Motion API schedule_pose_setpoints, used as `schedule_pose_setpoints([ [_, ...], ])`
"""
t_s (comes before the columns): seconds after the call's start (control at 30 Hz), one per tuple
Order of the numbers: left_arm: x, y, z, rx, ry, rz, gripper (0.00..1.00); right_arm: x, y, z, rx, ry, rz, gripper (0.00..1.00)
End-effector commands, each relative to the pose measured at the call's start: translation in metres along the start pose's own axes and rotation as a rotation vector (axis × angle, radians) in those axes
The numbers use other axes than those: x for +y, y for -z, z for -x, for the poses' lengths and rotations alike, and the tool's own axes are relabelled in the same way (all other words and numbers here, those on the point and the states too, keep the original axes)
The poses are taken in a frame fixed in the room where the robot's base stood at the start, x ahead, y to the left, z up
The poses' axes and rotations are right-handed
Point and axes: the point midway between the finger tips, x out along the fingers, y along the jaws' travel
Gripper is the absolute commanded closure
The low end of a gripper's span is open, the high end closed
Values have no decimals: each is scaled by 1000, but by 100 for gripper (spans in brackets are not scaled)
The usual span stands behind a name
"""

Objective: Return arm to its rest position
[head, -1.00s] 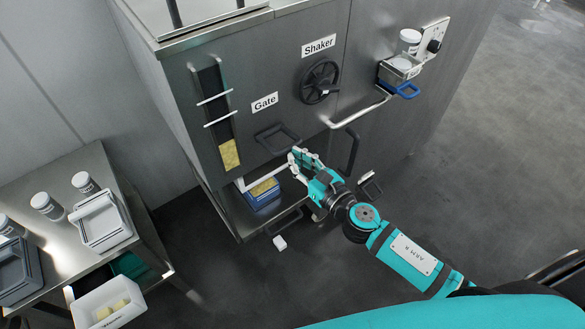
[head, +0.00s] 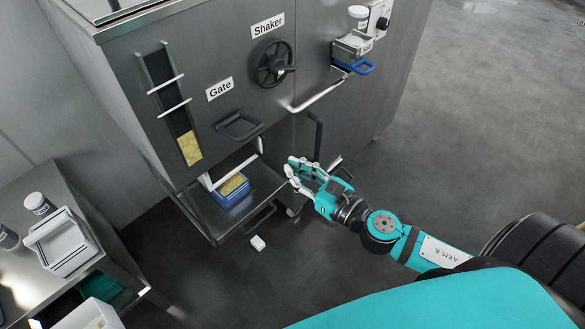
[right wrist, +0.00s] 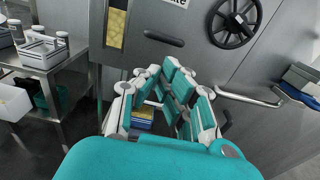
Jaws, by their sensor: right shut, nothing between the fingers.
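My right arm (head: 400,243) comes in from the lower right in the head view. Its gripper (head: 290,168) is shut and empty, in front of the machine's lower opening. In the right wrist view the gripper's fingers (right wrist: 170,85) point towards the machine front. A blue box with yellow contents (head: 232,190) sits on the machine's lower shelf, left of the gripper and apart from it; the fingers partly hide it in the right wrist view (right wrist: 142,117). My left gripper does not show.
The machine (head: 200,120) carries a Gate handle (head: 238,126), a Shaker wheel (head: 274,63) and a long bar handle (head: 318,95). A side table (head: 25,285) with a white tray (head: 68,240) stands left. Floor at right is clear.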

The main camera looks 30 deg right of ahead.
Motion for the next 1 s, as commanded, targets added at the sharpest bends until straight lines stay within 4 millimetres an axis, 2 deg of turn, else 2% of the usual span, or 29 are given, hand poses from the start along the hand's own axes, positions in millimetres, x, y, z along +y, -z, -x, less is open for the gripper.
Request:
schedule_pose_setpoints([
  [0.1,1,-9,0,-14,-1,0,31,0,0,0,0,0,0,100],
  [0.33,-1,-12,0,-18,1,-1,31,-1,2,0,3,3,-6,100],
  [0.4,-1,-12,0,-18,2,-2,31,-6,11,-1,19,17,-43,100],
  [0.47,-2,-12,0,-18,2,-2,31,-14,29,-2,49,45,-111,100],
  [0.57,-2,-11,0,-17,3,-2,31,-38,80,-1,127,132,-313,100],
  [0.67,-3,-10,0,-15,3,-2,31,-62,151,9,214,268,-599,100],
  [0.7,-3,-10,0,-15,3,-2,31,-70,180,16,242,330,-719,100],
  [0.77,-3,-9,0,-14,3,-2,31,-78,223,29,278,430,-899,100],
  [0.8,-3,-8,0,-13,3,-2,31,-81,252,40,296,502,-1020,100],
  [0.87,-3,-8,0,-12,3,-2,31,-83,294,59,316,616,-1196,100],
  [0.9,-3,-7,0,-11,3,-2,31,-82,322,73,323,697,-1313,100],
  [1.0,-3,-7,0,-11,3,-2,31,-70,386,114,319,916,-1593,100],
])
